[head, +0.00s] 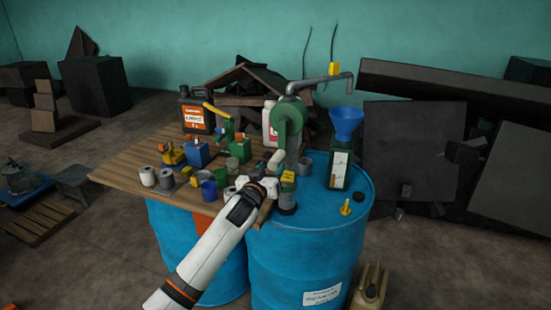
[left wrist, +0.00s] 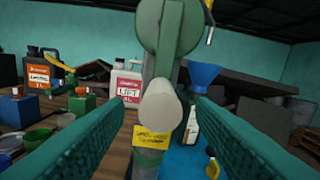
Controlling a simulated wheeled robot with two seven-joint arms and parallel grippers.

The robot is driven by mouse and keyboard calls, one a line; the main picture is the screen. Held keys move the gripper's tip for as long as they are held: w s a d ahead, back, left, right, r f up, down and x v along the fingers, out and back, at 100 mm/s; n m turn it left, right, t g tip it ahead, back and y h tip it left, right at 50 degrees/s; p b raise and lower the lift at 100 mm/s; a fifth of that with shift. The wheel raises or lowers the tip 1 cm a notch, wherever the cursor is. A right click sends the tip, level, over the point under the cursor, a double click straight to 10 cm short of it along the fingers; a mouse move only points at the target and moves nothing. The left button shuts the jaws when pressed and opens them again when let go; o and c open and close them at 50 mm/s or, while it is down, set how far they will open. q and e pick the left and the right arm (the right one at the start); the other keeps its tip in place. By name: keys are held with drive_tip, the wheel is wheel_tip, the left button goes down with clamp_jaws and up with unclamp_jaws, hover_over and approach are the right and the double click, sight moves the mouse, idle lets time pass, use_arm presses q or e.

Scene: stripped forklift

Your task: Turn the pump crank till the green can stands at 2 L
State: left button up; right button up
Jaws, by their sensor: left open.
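The pump (head: 287,122) has a green round housing on a grey post on the right blue drum. Its crank has a pale rounded grip (left wrist: 160,104), seen nearly end-on in the left wrist view. My left gripper (head: 275,182) is open, with its green fingers on either side of the grip in the left wrist view; I cannot tell whether they touch it. The green can (head: 338,172) stands upright on the drum with a blue funnel (head: 347,120) in its top. The pump's spout (head: 349,80) ends above the funnel. The can's level is too small to read. My right gripper is not in view.
A wooden board (head: 128,172) beside the pump holds bottles, cups and small tools. A black jug (head: 197,112) and a white jug (left wrist: 127,84) stand behind. A yellow fitting (head: 345,207) sits on the drum's front right. Dark panels lean at the right.

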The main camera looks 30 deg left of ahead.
sight(276, 161)
use_arm(q)
drive_tip(key=shift+p+x, duration=0.45)
drive_tip(key=shift+x, duration=2.15)
clamp_jaws()
